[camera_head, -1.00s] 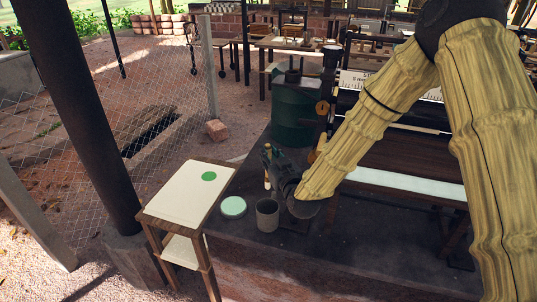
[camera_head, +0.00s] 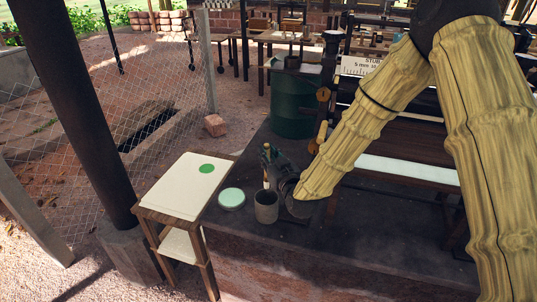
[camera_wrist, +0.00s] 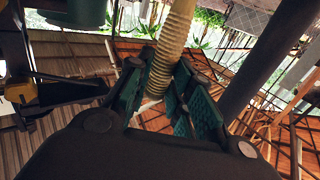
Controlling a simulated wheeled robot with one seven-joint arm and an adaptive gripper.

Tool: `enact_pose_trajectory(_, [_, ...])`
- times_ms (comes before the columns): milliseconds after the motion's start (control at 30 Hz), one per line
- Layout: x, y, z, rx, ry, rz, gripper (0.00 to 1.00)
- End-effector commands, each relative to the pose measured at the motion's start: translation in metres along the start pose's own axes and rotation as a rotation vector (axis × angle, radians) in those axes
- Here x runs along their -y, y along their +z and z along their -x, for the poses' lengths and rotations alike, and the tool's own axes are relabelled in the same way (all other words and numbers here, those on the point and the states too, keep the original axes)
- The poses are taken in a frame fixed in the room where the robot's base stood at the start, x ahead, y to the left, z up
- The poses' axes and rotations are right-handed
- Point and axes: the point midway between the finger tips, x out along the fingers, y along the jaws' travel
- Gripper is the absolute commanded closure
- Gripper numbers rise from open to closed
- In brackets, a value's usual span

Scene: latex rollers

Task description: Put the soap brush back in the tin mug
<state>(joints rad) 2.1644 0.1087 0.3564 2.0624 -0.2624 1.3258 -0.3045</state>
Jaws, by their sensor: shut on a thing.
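The grey tin mug (camera_head: 266,208) stands upright on the dark bench top, near its front left edge. In the wrist view a pale ribbed shaft, apparently the brush (camera_wrist: 176,42), stands between the teal finger pads of my gripper (camera_wrist: 178,92).
A round pale green disc (camera_head: 232,198) lies left of the mug. A small table (camera_head: 178,200) with a green circle stands beside the bench. A green drum (camera_head: 291,106) and the roller machine (camera_head: 405,168) stand behind and right.

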Motion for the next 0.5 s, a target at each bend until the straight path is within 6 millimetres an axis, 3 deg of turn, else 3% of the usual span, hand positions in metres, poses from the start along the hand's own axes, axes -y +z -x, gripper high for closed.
enact_pose_trajectory(500, [0.000, 0.034, -0.001, 0.000, 0.000, 0.000, 0.96])
